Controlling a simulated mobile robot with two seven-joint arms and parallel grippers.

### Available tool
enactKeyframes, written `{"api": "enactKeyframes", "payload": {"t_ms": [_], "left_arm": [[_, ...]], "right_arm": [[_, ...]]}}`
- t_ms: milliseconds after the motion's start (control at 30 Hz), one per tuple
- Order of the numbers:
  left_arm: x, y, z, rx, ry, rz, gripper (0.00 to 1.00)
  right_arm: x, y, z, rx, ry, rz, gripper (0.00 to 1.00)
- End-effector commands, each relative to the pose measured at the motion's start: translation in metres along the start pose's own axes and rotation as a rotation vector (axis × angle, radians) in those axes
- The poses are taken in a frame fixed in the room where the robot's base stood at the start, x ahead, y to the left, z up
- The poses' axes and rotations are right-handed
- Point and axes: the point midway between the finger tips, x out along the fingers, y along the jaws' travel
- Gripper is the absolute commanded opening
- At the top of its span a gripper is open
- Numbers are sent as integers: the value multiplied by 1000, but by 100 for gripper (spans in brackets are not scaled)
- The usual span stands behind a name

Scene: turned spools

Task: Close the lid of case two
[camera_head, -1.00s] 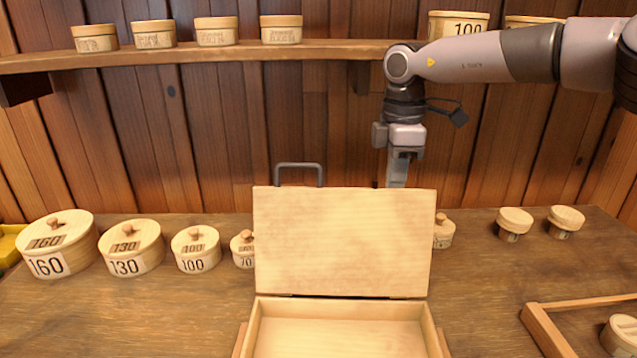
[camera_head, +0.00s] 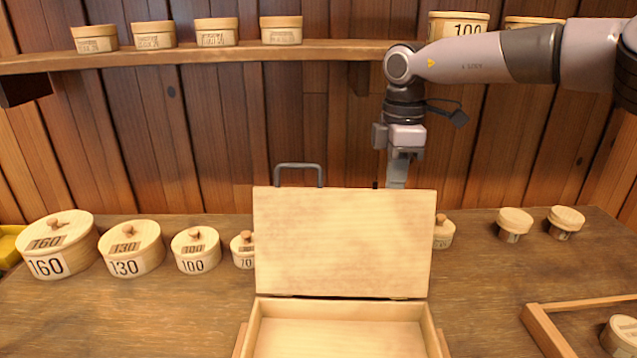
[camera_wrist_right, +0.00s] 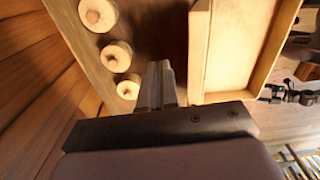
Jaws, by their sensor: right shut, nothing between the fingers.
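A pale wooden case stands open at the front middle of the bench. Its lid (camera_head: 342,243) is raised upright, and its open box (camera_head: 338,338) lies in front of it, empty where it shows. My right gripper (camera_head: 396,183) points down behind the lid's top edge, right of its middle. Its fingertips are hidden by the lid in the head view. In the right wrist view the shut, empty fingers (camera_wrist_right: 160,75) are beside the lid (camera_wrist_right: 199,45). I cannot tell whether they touch it. No marking on the case shows. My left gripper is not in view.
Round lidded boxes marked 160 (camera_head: 57,245), 130 (camera_head: 131,248) and 100 (camera_head: 196,250) stand left of the case. A wooden tray (camera_head: 551,333) is at front right. A shelf (camera_head: 200,55) runs along the wall.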

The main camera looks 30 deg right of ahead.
Motion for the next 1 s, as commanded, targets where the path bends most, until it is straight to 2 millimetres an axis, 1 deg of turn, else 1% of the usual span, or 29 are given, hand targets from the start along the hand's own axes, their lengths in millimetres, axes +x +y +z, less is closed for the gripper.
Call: {"api": "enactKeyframes", "payload": {"t_ms": [533, 1000], "left_arm": [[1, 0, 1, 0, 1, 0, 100], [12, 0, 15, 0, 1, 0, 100]], "right_arm": [[2, 0, 0, 0, 0, 0, 0], [20, 0, 0, 0, -1, 0, 0]]}}
